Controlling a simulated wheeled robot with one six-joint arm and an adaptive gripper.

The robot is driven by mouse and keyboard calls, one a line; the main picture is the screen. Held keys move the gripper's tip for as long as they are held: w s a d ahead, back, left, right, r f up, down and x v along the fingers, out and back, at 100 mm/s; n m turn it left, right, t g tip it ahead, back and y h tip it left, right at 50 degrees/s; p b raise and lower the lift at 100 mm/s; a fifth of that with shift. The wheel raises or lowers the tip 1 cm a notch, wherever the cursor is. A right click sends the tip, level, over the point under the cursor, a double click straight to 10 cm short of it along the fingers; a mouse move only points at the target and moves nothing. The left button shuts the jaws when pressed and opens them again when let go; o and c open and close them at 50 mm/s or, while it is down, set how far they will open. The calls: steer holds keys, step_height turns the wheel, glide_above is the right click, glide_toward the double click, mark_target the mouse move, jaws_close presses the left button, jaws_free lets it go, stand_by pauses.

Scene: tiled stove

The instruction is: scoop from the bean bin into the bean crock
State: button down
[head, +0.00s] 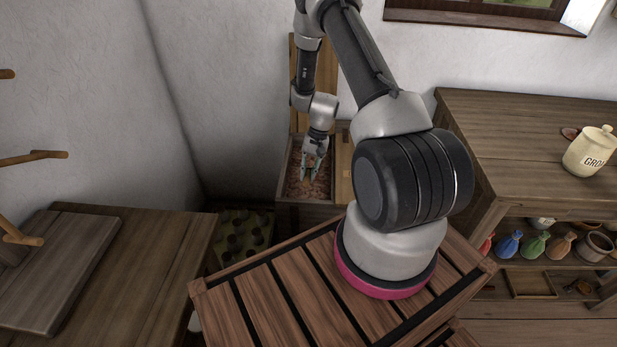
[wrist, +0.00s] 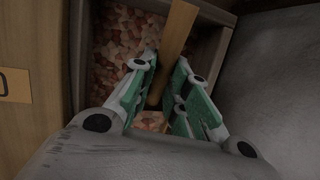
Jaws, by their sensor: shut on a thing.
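The wooden bin (head: 283,195) stands open against the back wall, with reddish-brown beans (head: 297,180) inside. The beans (wrist: 118,38) fill much of the wrist view behind my fingers. My gripper (head: 312,177) reaches down into the bin. In the wrist view my gripper (wrist: 164,92) is shut on a flat wooden piece (wrist: 178,32), which looks like the scoop's handle. The scoop's bowl cannot be made out. A cream lidded crock (head: 588,155) with partly visible lettering, "GROA", stands on the right counter. No crock marked for beans can be made out.
A raised lid board stands behind the bin. A wooden counter (head: 500,125) is at right, with coloured bottles (head: 509,244) and pots on shelves below. A wooden table (head: 140,255) is at left, with pegs above. My slatted deck fills the foreground.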

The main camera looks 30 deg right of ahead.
steer(key=shift+t, duration=0.3)
steer(key=shift+s+a+r, duration=0.25)
steer(key=shift+s+r, duration=0.1)
steer(key=shift+r, duration=1.1)
steer(key=shift+s+a+r, duration=0.2)
steer(key=shift+s+r, duration=0.15)
steer(key=shift+r, duration=1.1)
steer(key=shift+s+a+r, duration=0.25)
steer(key=shift+s+r, duration=0.1)
steer(key=shift+r, duration=1.1)
